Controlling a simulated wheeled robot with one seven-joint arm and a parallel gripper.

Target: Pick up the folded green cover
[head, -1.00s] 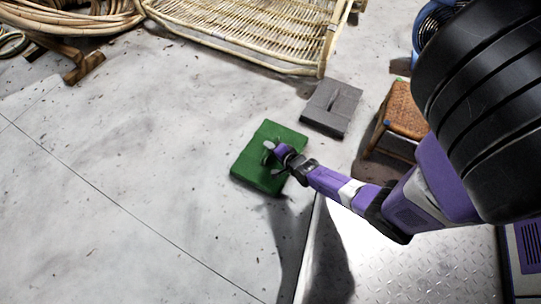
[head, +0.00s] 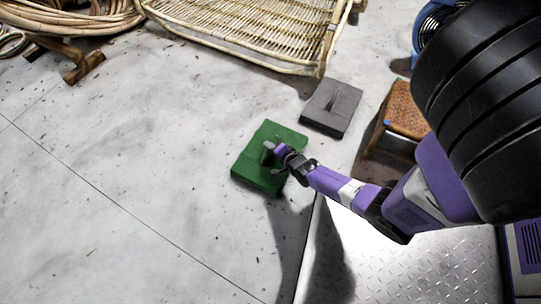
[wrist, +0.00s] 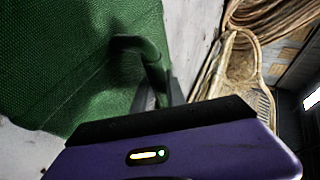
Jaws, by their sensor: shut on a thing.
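The folded green cover (head: 259,170) is a thick, flat, squarish bundle in the middle of the head view, on or just over the pale floor. My gripper (head: 269,153) reaches it from the right and is shut on its raised middle part. In the wrist view the cover (wrist: 60,65) fills the upper left with its coarse weave, and my gripper's fingers (wrist: 150,75) press against its right part. The cover's underside is hidden, so I cannot tell whether it touches the floor.
A grey folded pad (head: 331,107) lies just beyond the cover. A woven stool (head: 403,112) stands to the right, a rattan frame (head: 250,35) at the back, and a metal plate (head: 400,270) in front. The floor to the left is clear.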

